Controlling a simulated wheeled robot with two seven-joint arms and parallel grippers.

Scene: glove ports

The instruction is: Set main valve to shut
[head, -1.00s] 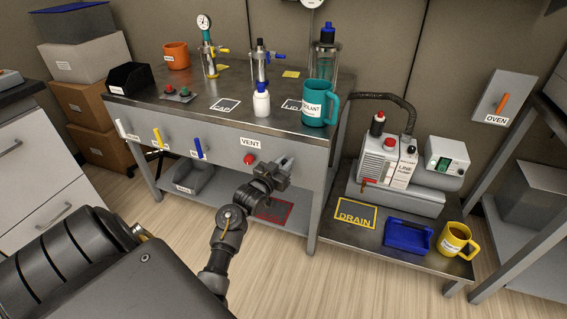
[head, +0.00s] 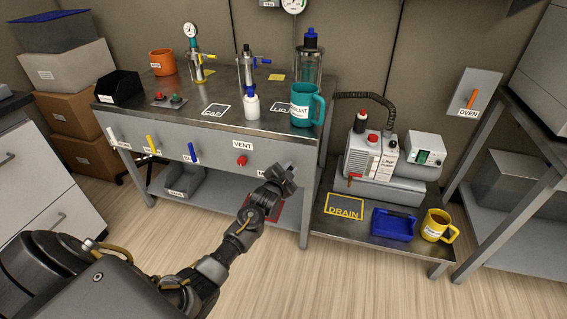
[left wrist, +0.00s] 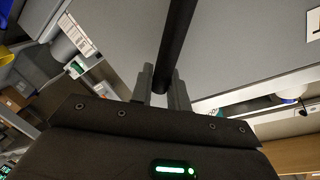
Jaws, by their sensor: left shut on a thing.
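My left gripper (head: 288,172) is at the right end of the grey bench's front panel, to the right of the red VENT knob (head: 241,160). In the left wrist view a black bar-shaped handle (left wrist: 178,35) runs down between my left gripper's fingers (left wrist: 162,82), which are shut on it. It appears to be the main valve handle. In the head view the gripper hides the handle, and only the first letter of the label (head: 261,173) beside it shows, an M. The handle's angle against any shut mark cannot be read. My right gripper is not in view.
White, yellow and blue levers (head: 190,152) are on the same panel, left of VENT. A teal mug (head: 306,106) and a white bottle (head: 252,107) stand near the bench's front edge above. A line pump (head: 372,158) stands on the low table at right. Floor in front is clear.

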